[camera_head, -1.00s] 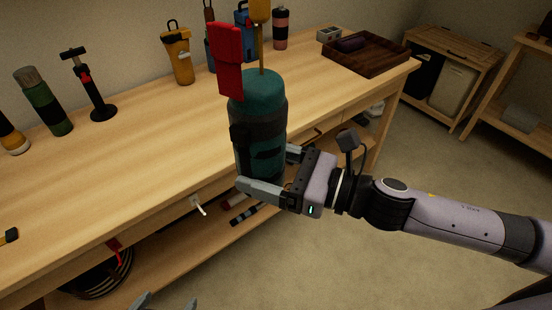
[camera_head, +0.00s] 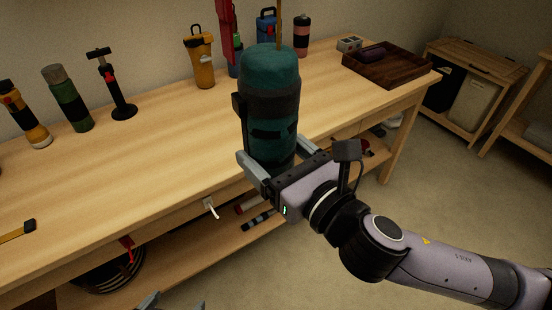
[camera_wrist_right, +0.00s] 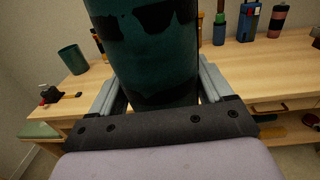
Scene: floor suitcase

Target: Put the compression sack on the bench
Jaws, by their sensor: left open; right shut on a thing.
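The compression sack (camera_head: 270,105) is a dark teal cylinder with black straps, upright at the bench's front side. It fills the upper middle of the right wrist view (camera_wrist_right: 150,50). My right gripper (camera_head: 273,160), whose arm comes in from the right, is shut around its lower part; its fingers (camera_wrist_right: 158,78) flank the sack in the wrist view. The wooden bench (camera_head: 160,150) runs behind and left of the sack. I cannot tell whether the sack's bottom touches it. My left gripper (camera_head: 172,303) shows only as grey tips at the bottom edge, open, apart from the sack.
A yellow bottle (camera_head: 200,60), black-and-red pump (camera_head: 112,85), green bottle (camera_head: 68,100) and flashlight (camera_head: 25,115) stand along the back. A dark wooden tray (camera_head: 388,68) sits at the far right end. The bench's left middle is bare. A shelf (camera_head: 190,262) lies below.

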